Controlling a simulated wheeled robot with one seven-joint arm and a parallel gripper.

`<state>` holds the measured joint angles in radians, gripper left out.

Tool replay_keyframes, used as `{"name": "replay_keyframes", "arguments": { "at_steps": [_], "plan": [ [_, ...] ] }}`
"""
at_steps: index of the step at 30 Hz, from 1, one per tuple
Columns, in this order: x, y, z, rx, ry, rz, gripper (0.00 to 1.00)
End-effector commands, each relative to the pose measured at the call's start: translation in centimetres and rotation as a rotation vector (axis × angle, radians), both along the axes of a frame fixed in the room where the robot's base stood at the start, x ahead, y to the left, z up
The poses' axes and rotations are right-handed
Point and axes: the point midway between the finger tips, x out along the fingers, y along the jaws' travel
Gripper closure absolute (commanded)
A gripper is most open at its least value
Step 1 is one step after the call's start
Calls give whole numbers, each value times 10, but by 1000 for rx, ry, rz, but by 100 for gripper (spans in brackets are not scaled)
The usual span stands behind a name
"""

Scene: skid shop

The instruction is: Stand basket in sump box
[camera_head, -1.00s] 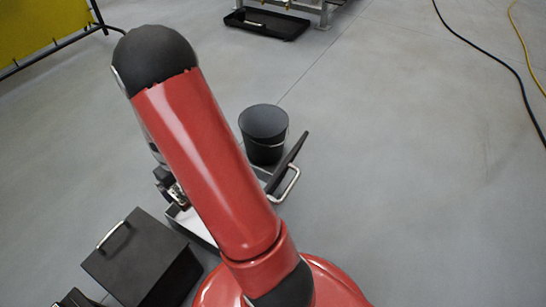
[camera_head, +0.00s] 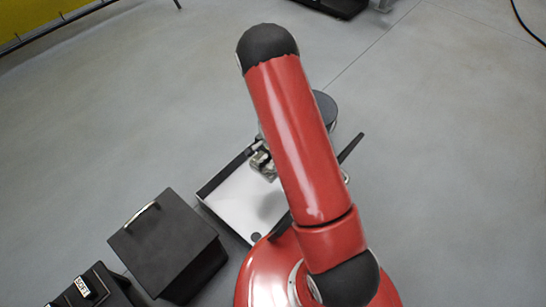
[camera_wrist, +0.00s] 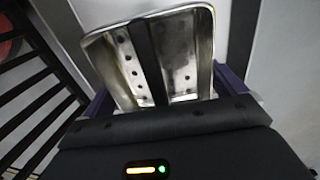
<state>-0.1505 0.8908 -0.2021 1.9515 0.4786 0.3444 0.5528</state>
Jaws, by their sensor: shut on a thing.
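A metal basket (camera_wrist: 190,55) with perforated walls and a dark bar across it fills the upper middle of the wrist view. My gripper (camera_wrist: 165,88) is shut on it, with purple finger parts at both sides. In the head view my gripper (camera_head: 262,163) shows beside the red arm, over an open black-rimmed box with a pale inside (camera_head: 206,186), which looks like the sump box. A raised dark flap (camera_head: 351,147) stands at its right side. My arm hides much of the box, and the basket is hard to make out there. The gap between basket and box floor cannot be told.
A closed black box (camera_head: 165,240) with a metal handle stands left of the open box. Another dark case (camera_head: 95,290) is at the lower left. A dark bucket (camera_head: 326,105) stands behind my arm. Open floor lies left and right.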

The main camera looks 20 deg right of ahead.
Motion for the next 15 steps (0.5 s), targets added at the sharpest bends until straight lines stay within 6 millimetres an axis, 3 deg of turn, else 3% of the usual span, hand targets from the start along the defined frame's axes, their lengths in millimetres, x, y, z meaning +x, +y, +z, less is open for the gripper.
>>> {"name": "replay_keyframes", "arguments": {
  "at_steps": [15],
  "plan": [
    [0,0,-57,0,1,2,31]
  ]
}}
